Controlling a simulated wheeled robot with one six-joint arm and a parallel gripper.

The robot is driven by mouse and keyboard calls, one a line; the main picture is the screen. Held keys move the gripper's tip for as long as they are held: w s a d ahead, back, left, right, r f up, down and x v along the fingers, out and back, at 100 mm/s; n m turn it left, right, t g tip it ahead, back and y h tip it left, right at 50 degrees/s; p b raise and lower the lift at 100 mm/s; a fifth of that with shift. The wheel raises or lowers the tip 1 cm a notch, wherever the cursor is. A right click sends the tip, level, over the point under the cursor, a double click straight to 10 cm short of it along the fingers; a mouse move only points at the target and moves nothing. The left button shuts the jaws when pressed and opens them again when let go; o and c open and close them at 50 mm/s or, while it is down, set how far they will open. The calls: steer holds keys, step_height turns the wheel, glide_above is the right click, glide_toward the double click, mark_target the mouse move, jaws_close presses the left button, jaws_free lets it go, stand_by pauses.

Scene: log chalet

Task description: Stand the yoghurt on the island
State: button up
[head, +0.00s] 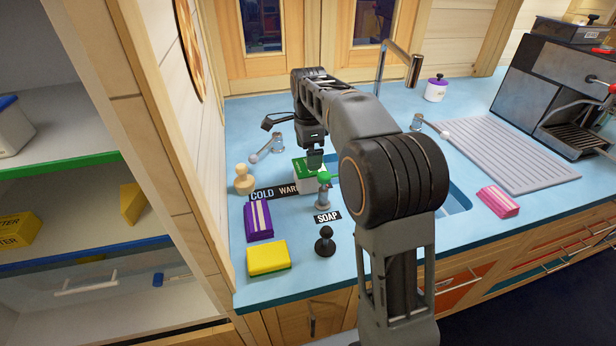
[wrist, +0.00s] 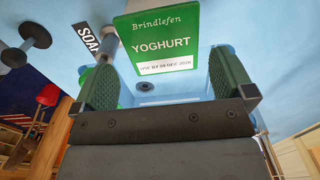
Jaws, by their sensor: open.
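The yoghurt (head: 303,168) is a green-and-white carton at the left of the sink on the blue worktop, partly behind my gripper. In the wrist view its green face (wrist: 165,28) reads "Brindlefen YOGHURT", with a white date strip. My gripper (head: 315,160) is over the carton in the head view. In the wrist view my gripper (wrist: 160,65) is open, its two green-padded fingers apart, with the lower part of the label between them in the picture. I cannot tell whether they touch it. I cannot identify the island in either view.
A soap dispenser (head: 323,190) with a green top stands close to the carton. Black knob (head: 325,241), purple block (head: 258,220), yellow sponge (head: 268,258) and wooden knob (head: 244,178) are nearby. The tap (head: 398,68) rises behind; a coffee machine (head: 556,85) stands right.

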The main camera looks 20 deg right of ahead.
mark_target(310, 174)
steer(key=shift+d+f+b, duration=0.15)
steer(key=shift+f+b, duration=0.15)
steer(key=shift+f, duration=3.7)
